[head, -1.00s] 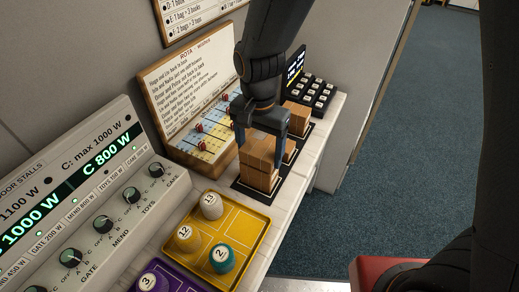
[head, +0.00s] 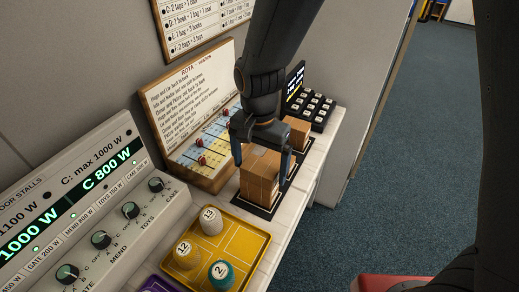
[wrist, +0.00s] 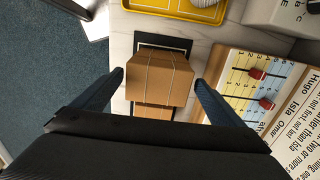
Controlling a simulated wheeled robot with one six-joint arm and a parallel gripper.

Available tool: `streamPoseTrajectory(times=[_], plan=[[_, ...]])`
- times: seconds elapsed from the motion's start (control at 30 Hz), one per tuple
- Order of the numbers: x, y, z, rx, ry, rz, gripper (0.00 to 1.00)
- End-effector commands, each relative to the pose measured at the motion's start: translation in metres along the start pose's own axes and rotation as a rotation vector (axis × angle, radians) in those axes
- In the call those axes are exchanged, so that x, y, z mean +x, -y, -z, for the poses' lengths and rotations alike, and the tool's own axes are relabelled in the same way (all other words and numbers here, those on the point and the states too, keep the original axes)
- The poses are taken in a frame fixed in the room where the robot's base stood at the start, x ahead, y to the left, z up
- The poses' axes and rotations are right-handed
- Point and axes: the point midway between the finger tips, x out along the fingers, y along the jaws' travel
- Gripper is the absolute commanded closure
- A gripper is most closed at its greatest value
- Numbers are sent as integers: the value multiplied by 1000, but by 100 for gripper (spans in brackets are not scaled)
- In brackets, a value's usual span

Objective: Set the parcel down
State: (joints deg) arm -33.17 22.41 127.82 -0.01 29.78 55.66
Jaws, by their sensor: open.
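The brown parcel (head: 260,180), tied with thin string, stands upright on a black mat with a white outline (head: 239,203). My gripper (head: 260,174) is open, with one finger on each side of the parcel's upper part. The wrist view shows the parcel (wrist: 160,78) between the fingertips of my gripper (wrist: 159,80), with a gap on both sides. I cannot tell from these views whether the parcel is one box or stacked boxes.
Another brown box (head: 297,131) stands behind, near a black keypad (head: 312,108). A yellow tray (head: 252,238) with numbered pieces lies in front. A rota board (head: 190,110) leans on the left. The counter's right edge drops to blue floor.

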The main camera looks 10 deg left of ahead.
Motion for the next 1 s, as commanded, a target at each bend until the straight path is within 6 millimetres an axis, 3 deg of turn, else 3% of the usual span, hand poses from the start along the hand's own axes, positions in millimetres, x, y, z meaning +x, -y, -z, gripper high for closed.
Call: streamPoseTrajectory(times=[0.6, 0.8, 1.0], plan=[[-100, 1, 1, 0, -2, 4, 7], [-114, 0, 0, 0, -1, 1, 7], [-114, -3, 2, -3, -1, 1, 7]])
